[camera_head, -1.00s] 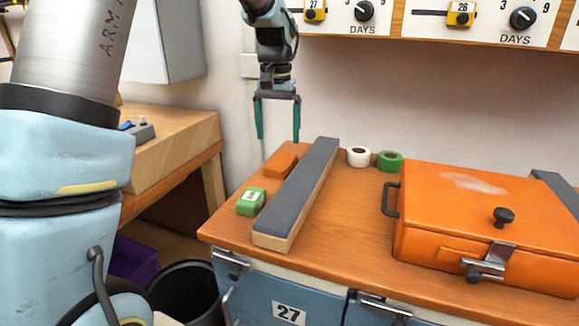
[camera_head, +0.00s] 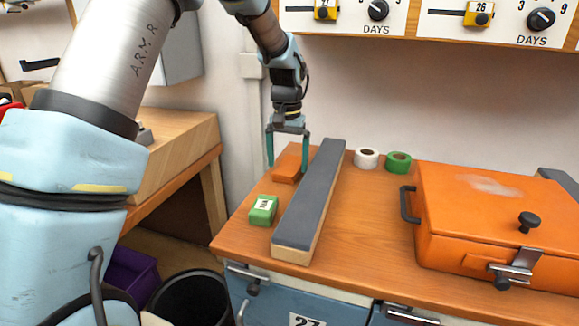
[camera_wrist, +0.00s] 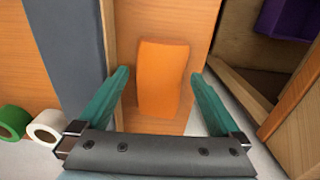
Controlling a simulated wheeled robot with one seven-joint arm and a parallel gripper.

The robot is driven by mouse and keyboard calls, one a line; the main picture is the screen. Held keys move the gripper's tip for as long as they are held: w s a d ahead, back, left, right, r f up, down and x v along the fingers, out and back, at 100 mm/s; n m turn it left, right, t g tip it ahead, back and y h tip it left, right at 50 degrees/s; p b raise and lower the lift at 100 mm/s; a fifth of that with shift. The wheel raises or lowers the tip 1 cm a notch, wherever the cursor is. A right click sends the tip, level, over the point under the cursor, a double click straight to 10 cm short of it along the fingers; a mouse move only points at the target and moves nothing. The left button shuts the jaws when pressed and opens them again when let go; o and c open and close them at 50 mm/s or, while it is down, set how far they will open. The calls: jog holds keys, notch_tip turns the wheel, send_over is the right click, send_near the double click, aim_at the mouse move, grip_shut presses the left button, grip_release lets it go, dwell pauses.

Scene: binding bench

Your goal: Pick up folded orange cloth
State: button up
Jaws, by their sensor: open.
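The folded orange cloth (camera_head: 287,167) lies flat on the wooden bench top, close along the left side of the long grey-topped block. In the wrist view the cloth (camera_wrist: 163,78) shows as an orange rectangle ahead of and between the two teal fingers. My gripper (camera_head: 288,168) is open and points down above the cloth, its fingers to either side of it in the head view. In the wrist view my gripper (camera_wrist: 160,95) holds nothing. I cannot tell exactly how high the fingertips are above the bench.
The long grey-topped block (camera_head: 312,195) stands right beside the cloth. A green labelled box (camera_head: 262,210) sits in front of it. White (camera_head: 366,158) and green (camera_head: 398,162) tape rolls and an orange case (camera_head: 490,215) lie to the right. The bench edge is at the left.

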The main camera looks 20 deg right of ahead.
aim_at(282, 167)
jog(key=shift+f, duration=0.7)
jog(key=c, duration=1.1)
jog(key=shift+w+a+r+b, duration=0.1)
jog(key=shift+w+r+b, duration=0.05)
jog(key=shift+r+b, duration=0.25)
notch_tip(282, 167, up, 6)
jog(key=shift+f+b, duration=0.15)
jog(key=shift+b, duration=0.35)
jog(key=shift+w+a+r, duration=0.25)
jog(key=shift+w+a, duration=0.1)
jog(key=shift+a, duration=0.1)
jog(key=w+a+b, duration=0.1)
jog(key=w+a, duration=0.5)
jog(key=w+a+b, duration=0.2)
jog(key=w+a, duration=0.4)
jog(key=a, duration=0.1)
jog(key=shift+w+a, duration=0.25)
jog(key=shift+w, duration=0.05)
